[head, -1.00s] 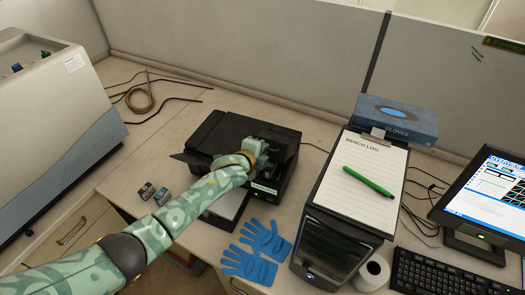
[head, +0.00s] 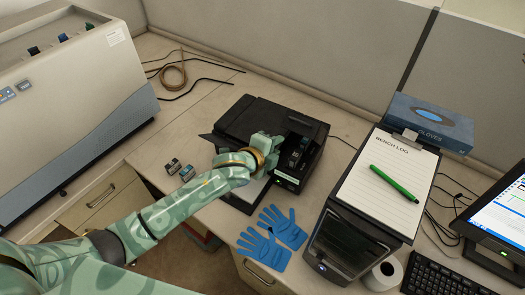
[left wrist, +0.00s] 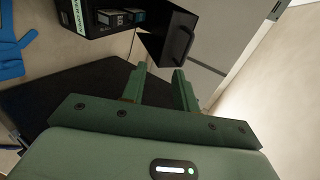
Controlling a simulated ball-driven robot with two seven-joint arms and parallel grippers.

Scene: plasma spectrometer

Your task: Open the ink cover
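The black printer (head: 250,118) stands on the desk in the middle of the head view. In the left wrist view, its ink bay (left wrist: 97,22) is uncovered and shows cartridges (left wrist: 118,17) inside. The ink cover (left wrist: 160,42), a black flap with a bar handle, stands swung out beside the bay. My left gripper (head: 266,147) is over the printer's front right part. In the left wrist view, its fingers (left wrist: 160,72) are apart with nothing visible between them, just short of the cover in the picture; contact cannot be told. My right gripper is not in view.
Two small cartridges (head: 180,169) lie left of the printer. Blue gloves (head: 272,236) lie in front of it. A black machine (head: 350,243) bearing a clipboard (head: 386,185) stands to the right. A large grey instrument (head: 75,85) is at the left.

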